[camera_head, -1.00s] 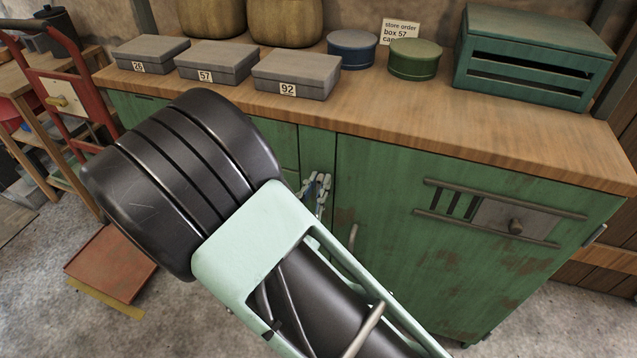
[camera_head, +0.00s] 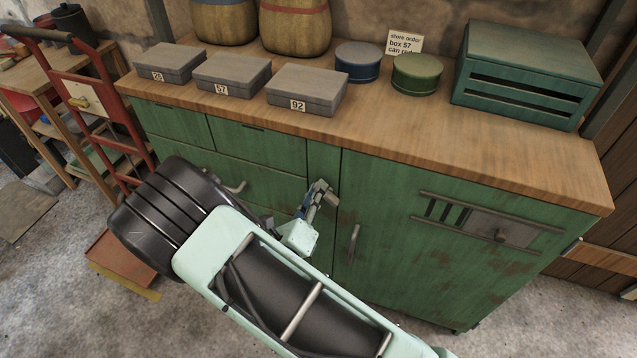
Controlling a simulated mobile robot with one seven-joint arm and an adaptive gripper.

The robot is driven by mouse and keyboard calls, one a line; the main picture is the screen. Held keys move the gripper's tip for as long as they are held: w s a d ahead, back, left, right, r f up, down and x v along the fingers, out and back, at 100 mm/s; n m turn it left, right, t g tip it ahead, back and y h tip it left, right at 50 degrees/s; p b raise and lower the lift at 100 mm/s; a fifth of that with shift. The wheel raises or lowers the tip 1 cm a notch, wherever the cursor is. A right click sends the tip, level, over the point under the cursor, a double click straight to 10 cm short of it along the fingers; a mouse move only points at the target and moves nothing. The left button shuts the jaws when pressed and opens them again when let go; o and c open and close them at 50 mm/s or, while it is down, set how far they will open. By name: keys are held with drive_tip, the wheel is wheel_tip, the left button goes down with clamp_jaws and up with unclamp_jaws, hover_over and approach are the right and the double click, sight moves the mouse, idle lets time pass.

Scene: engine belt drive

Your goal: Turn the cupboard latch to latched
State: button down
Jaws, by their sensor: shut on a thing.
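The green cupboard (camera_head: 420,265) stands under a wooden worktop. Its door has a curved metal handle (camera_head: 352,243) near the left edge. My gripper (camera_head: 321,190) is at the narrow upright strip just left of this door, above and left of the handle. Its fingers are shut on a small part there, at the place of the cupboard latch. The fingers cover most of the latch, so its exact angle cannot be told. My own arm fills the lower middle and hides the lower left of the cupboard front.
On the worktop (camera_head: 470,140) stand grey numbered boxes (camera_head: 307,90), a blue tin (camera_head: 357,63), a green tin (camera_head: 416,74) and a green slatted crate (camera_head: 525,75). A sliding vent panel (camera_head: 490,228) is on the door. A red hand truck (camera_head: 85,110) stands left.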

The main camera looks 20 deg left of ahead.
drive_tip(key=shift+a+f+n+p, duration=0.1)
drive_tip(key=shift+f+n+p, duration=0.35)
drive_tip(key=shift+n, duration=0.85)
drive_tip(key=shift+a+f+n+p, duration=0.15)
drive_tip(key=shift+n+p, duration=0.55)
drive_tip(key=shift+n, duration=0.6)
drive_tip(key=shift+a+f+n+p, duration=0.1)
drive_tip(key=shift+f+n+p, duration=0.35)
drive_tip(key=shift+n, duration=0.85)
drive_tip(key=shift+d+n, duration=0.1)
drive_tip(key=shift+n, duration=0.2)
drive_tip(key=c, duration=1.9)
unclamp_jaws()
drive_tip(key=shift+r, duration=0.1)
drive_tip(key=shift+c, duration=0.2)
drive_tip(key=s+a, duration=0.1)
drive_tip(key=s, duration=1.1)
